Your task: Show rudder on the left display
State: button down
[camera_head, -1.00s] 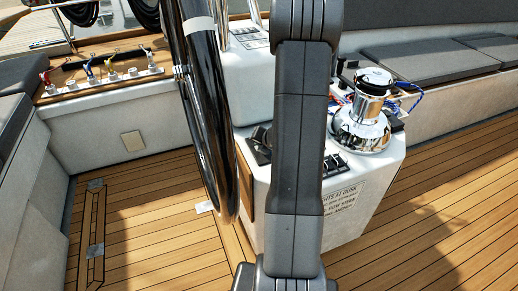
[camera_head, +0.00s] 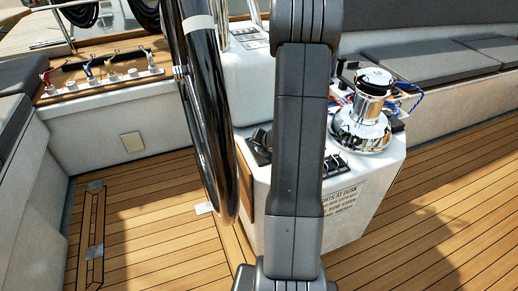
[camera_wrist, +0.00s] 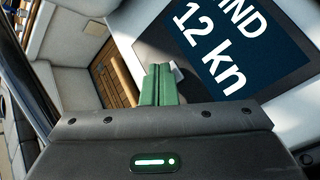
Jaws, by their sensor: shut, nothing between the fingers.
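A dark blue display (camera_wrist: 238,42) fills the upper right of the wrist view. Its white text reads "12 kn" under a cut-off word ending in "IND". The picture does not tell whether this is the left display. My gripper (camera_wrist: 158,70) shows in the wrist view as green fingers closed together with nothing held. The fingertips appear beside the display's dark left border; contact cannot be told. In the head view the gripper is out of sight, and no display screen can be made out. A white pedestal (camera_head: 247,85) with a small button panel (camera_head: 250,39) stands behind my arm.
A large black steering wheel (camera_head: 205,110) stands close left of my arm. A chrome winch (camera_head: 362,125) sits on a white console (camera_head: 345,215) with switches. Cushioned benches (camera_head: 435,75) stand at the right; teak floor (camera_head: 440,230) is clear.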

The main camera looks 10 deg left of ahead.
dwell(0.4)
jog(key=shift+r+p, duration=0.8)
jog(key=shift+p, duration=0.15)
notch_tip(320, 180, up, 5)
jog(key=p, duration=0.5)
dwell(2.1)
